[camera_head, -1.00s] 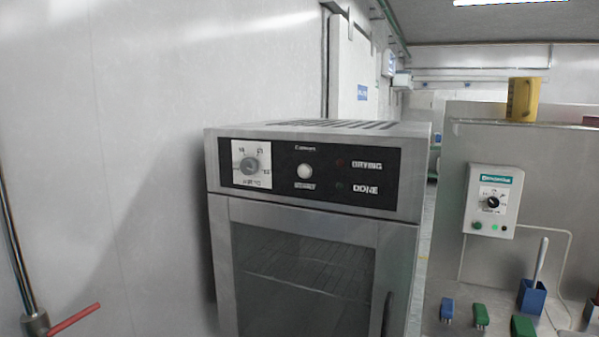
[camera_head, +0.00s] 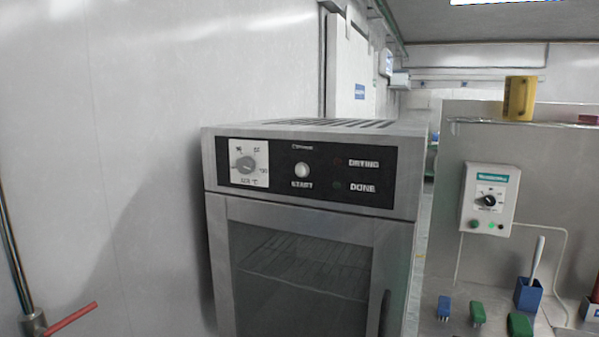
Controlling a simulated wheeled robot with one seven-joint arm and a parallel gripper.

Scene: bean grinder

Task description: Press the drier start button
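The drier (camera_head: 212,215) is a steel cabinet with a glass door, standing in the middle of the head view. Its black control panel (camera_head: 320,196) runs across the top front. The round white start button (camera_head: 302,170) sits near the panel's middle, above the word START. A dial (camera_head: 246,164) on a white plate is to its left. The DRYING and DONE lamps to its right look dark. The door is shut, with wire racks seen behind the glass. My gripper is not in view.
A pale wall lies close on the left, with a pipe and red lever (camera_head: 70,318) at lower left. On the right, a steel partition carries a control box (camera_head: 489,199) and a yellow object (camera_head: 519,98). Brushes and a blue holder (camera_head: 528,295) are below.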

